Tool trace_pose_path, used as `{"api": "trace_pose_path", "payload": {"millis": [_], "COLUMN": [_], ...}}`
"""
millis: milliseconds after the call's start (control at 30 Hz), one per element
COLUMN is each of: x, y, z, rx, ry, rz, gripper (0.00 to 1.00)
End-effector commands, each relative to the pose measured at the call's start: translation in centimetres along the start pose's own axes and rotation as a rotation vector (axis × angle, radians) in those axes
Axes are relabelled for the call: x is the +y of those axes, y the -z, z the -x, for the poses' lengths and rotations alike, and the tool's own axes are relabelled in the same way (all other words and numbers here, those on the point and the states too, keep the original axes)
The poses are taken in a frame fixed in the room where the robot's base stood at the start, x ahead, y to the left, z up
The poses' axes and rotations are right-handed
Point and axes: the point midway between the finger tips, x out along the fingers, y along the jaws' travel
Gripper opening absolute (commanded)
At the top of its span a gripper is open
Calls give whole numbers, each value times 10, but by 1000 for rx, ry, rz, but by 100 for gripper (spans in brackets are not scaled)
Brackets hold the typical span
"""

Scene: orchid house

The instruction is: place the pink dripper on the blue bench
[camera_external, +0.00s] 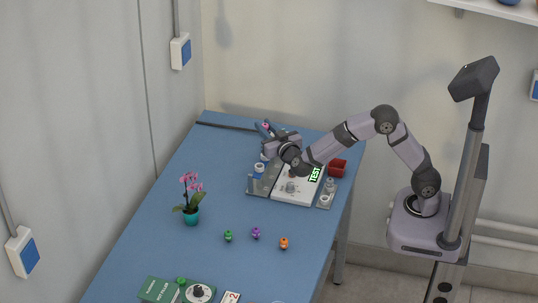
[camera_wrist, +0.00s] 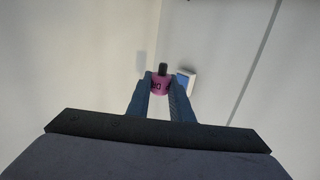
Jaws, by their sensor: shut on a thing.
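The pink dripper (camera_wrist: 160,85) shows in the wrist view between the two fingertips of my gripper (camera_wrist: 161,88). It has a dark tip and dark markings. My gripper is shut on it. In the external view my gripper (camera_external: 264,128) is over the far part of the blue bench (camera_external: 215,155), pointing left, and only a small pink spot of the dripper (camera_external: 265,125) shows there. The dripper appears held above the bench; the exact height is hard to tell.
A grey tray with a white board (camera_external: 297,192) marked TEST lies under my arm, with a red container (camera_external: 337,168) beside it. A potted pink orchid (camera_external: 192,205) and green (camera_external: 228,236), purple (camera_external: 256,233) and orange (camera_external: 284,243) small items stand nearer. The bench's left middle is clear.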

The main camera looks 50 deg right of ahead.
Motion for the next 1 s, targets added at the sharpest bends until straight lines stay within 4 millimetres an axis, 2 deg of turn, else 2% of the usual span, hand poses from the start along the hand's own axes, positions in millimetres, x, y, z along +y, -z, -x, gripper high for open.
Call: {"api": "trace_pose_path", "payload": {"millis": [300,633,1000], "x": [1,1,1], "y": [-3,-43,-60], "z": [0,-2,-3], "rx": [-1,-1,0], "ry": [0,-1,-1], "rz": [1,2,3], "gripper": [0,0,0]}}
